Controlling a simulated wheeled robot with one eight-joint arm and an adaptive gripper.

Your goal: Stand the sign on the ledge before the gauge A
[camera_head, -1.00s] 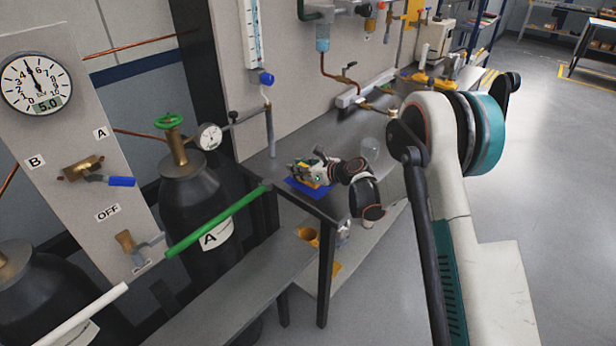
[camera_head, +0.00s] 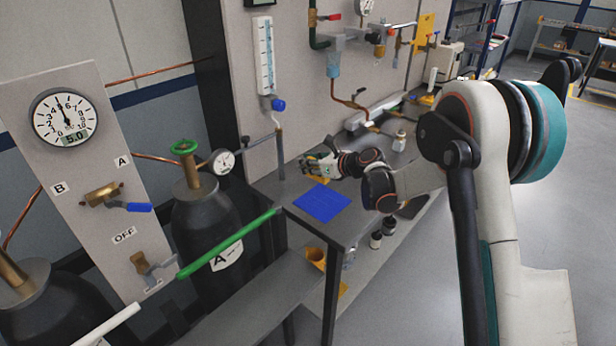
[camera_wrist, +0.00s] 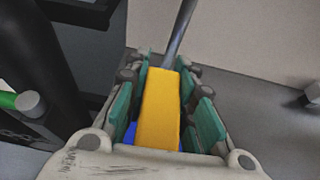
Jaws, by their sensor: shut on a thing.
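My gripper (camera_head: 318,165) is shut on a yellow block-like thing, probably the sign (camera_wrist: 160,112), between its green-padded fingers in the wrist view. In the head view a little yellow (camera_head: 317,180) shows under my gripper, over the bench behind the blue mat. Whether it touches the bench is unclear. A small round gauge (camera_head: 222,162) is on the black cylinder marked A (camera_head: 205,220), left of the bench. A low grey ledge (camera_head: 255,285) runs in front of that cylinder.
The bench (camera_head: 300,222) carries a bare blue mat (camera_head: 322,200). A green bar (camera_head: 230,243) crosses before cylinder A. A vertical pipe (camera_head: 280,155) stands at the bench's back corner. A large gauge (camera_head: 65,117) is on the left panel. The ledge top looks clear.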

